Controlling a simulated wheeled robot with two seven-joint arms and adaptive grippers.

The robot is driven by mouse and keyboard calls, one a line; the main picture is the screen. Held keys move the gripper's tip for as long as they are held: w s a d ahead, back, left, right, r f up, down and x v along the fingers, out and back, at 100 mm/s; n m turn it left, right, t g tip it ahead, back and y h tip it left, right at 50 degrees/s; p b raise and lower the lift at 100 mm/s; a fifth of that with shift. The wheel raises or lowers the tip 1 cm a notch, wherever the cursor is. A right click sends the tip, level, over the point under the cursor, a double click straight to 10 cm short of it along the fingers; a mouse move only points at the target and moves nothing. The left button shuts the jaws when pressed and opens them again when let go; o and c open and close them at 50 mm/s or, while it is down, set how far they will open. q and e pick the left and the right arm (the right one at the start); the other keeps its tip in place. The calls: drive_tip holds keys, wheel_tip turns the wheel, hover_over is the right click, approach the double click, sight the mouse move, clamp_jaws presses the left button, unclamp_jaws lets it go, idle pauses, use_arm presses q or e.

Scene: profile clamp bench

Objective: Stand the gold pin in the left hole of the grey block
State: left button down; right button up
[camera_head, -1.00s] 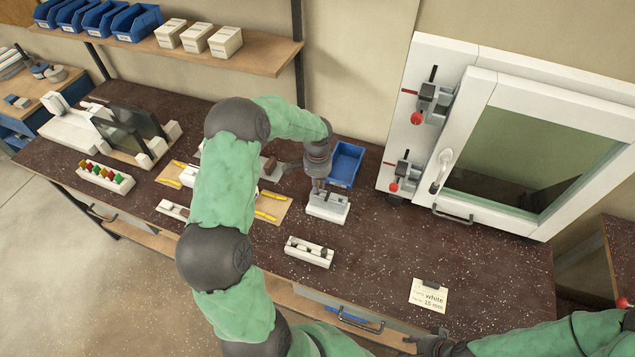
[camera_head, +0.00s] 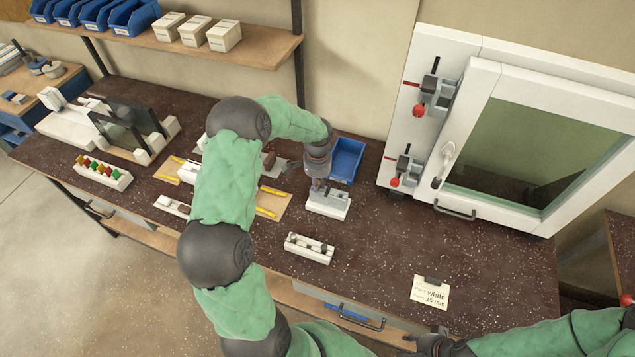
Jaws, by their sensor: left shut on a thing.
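The grey block (camera_head: 327,206) sits on the dark bench, in front of the blue bin. My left gripper (camera_head: 318,186) points down right over the block's left part and is shut. What it holds is too small and covered to make out clearly, and no gold pin shows elsewhere. The block's left hole is hidden by the gripper, and I cannot tell whether the pin's tip is in it. My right gripper (camera_head: 432,343) is at the bottom edge, away from the block, and its jaws are too unclear to read.
A blue bin (camera_head: 347,160) stands behind the block. A white holder with dark parts (camera_head: 309,248) lies in front. A note card (camera_head: 430,292) lies to the right. A white framed window with clamps (camera_head: 480,72) stands at the back right. The bench between block and card is clear.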

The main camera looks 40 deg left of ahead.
use_arm(q)
drive_tip(key=shift+f, duration=0.1)
drive_tip(key=c, duration=1.1)
unclamp_jaws()
drive_tip(key=shift+r+p, duration=2.45)
drive_tip(key=shift+r, duration=1.6)
